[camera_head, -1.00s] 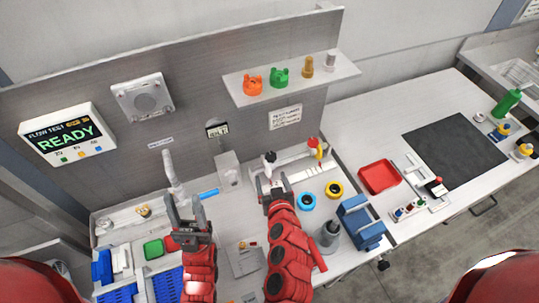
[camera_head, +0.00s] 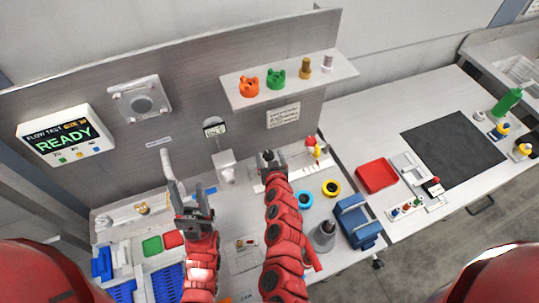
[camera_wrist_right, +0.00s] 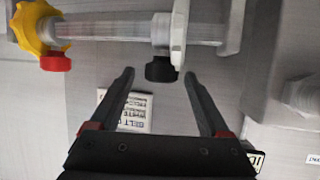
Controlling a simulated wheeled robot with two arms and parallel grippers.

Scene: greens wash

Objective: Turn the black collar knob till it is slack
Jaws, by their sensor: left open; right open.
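The black collar knob (camera_wrist_right: 161,70) hangs below a white collar on a horizontal metal rod in the right wrist view. In the head view the black knob (camera_head: 267,155) shows small at the rod by the back wall. My right gripper (camera_wrist_right: 159,76) is open, with one fingertip on each side of the knob and gaps showing. The knob is at the level of the tips; whether they reach past it I cannot tell. In the head view my right gripper (camera_head: 272,166) is just below the knob. My left gripper (camera_head: 192,212) is open and apart, near the upright white spout.
A yellow star-shaped knob with a red end (camera_wrist_right: 38,28) sits at the rod's left. A shelf (camera_head: 290,86) with coloured fittings is above. Blue (camera_head: 304,200) and yellow (camera_head: 332,188) rings and a blue holder (camera_head: 352,222) stand to the right. A printed label (camera_wrist_right: 128,110) lies behind the fingers.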

